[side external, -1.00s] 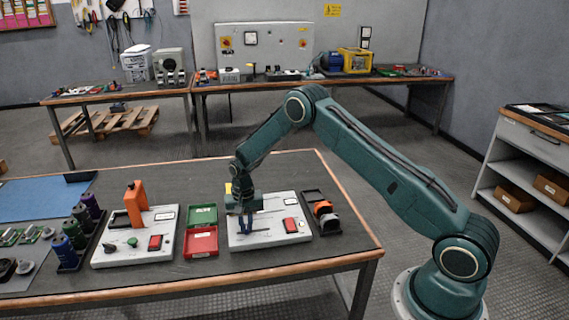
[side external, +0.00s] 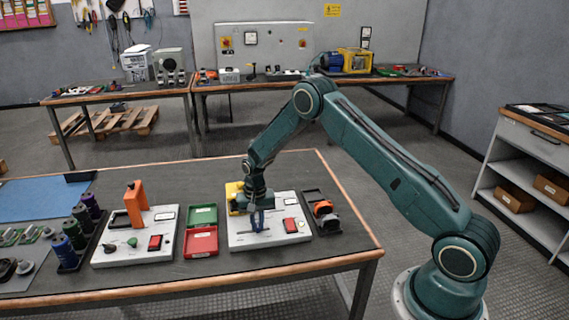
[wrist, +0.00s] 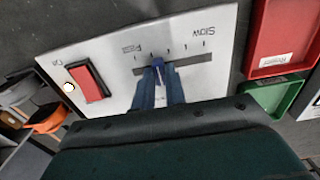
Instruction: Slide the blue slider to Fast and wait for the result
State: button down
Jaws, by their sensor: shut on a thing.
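The white control panel (side external: 272,238) stands on the near bench. In the wrist view the panel (wrist: 112,58) shows a slot with tick marks, "Fast" at its left end and "Slow" at its right. My gripper (wrist: 159,78) is shut on the blue slider (wrist: 157,65), which stands left of the slot's middle. A short stretch of slot shows between the slider and the Fast end. In the side view my gripper (side external: 257,220) is down at the panel and hides most of the slider. A red switch (wrist: 88,82) sits beside the slot, with a small pale round spot near it.
Red (side external: 201,241) and green (side external: 203,215) trays lie left of the panel. A second white panel with an orange handle (side external: 136,203) stands farther left. A black tray with orange and grey parts (side external: 323,208) is close on the right.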

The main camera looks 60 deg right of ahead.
aim_at(267, 229)
jog(key=shift+s+d, duration=1.05)
jog(key=shift+d, duration=0.05)
jog(key=c, duration=1.6)
grip_release()
jog(key=shift+c, duration=0.2)
jog(key=shift+r, duration=0.2)
notch_tip(267, 229, up, 7)
jog(key=shift+f, duration=0.2)
jog(key=shift+r, duration=0.1)
